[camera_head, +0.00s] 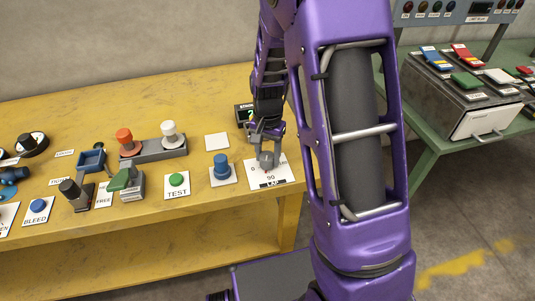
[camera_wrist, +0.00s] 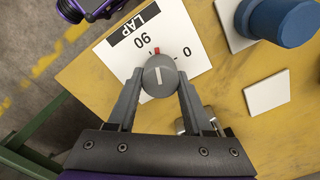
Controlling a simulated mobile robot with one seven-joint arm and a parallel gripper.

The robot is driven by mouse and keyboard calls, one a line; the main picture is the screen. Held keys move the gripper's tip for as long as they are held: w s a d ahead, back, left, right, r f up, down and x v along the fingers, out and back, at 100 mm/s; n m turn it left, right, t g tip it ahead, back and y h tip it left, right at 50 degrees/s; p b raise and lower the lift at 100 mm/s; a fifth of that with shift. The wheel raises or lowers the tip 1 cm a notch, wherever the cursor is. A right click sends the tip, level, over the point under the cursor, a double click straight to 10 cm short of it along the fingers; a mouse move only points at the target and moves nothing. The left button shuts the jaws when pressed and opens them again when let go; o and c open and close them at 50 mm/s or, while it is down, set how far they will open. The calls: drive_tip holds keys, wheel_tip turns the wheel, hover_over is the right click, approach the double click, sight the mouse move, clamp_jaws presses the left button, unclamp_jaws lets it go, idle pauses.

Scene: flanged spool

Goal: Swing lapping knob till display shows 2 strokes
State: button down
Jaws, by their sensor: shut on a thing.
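The grey lapping knob (camera_wrist: 160,75) stands on a white plate (camera_wrist: 128,38) marked LAP, 90 and 0. In the wrist view a pale line shows on its top and a red mark at its rim, on the plate's side. My gripper (camera_wrist: 160,82) is shut on the knob, one finger on each side. In the head view my gripper (camera_head: 267,145) is over the knob and plate at the table's right end. The dark display (camera_head: 243,112) stands behind, partly hidden by my arm; a green digit shows, too small to read surely.
A blue knob (camera_head: 222,169) stands just left of the plate, with a blank white square (camera_head: 217,141) behind it. A green TEST button (camera_head: 177,181) and red and white knobs are further left on the yellow table (camera_head: 150,228). A green bench with switches stands right.

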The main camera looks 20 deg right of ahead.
sight(268, 154)
idle(0.4)
drive_tip(key=shift+c, duration=1.5)
unclamp_jaws()
wheel_tip(268, 154, up, 18)
drive_tip(key=p, duration=0.2)
drive_tip(key=shift+f+p, duration=0.25)
drive_tip(key=shift+p, duration=0.1)
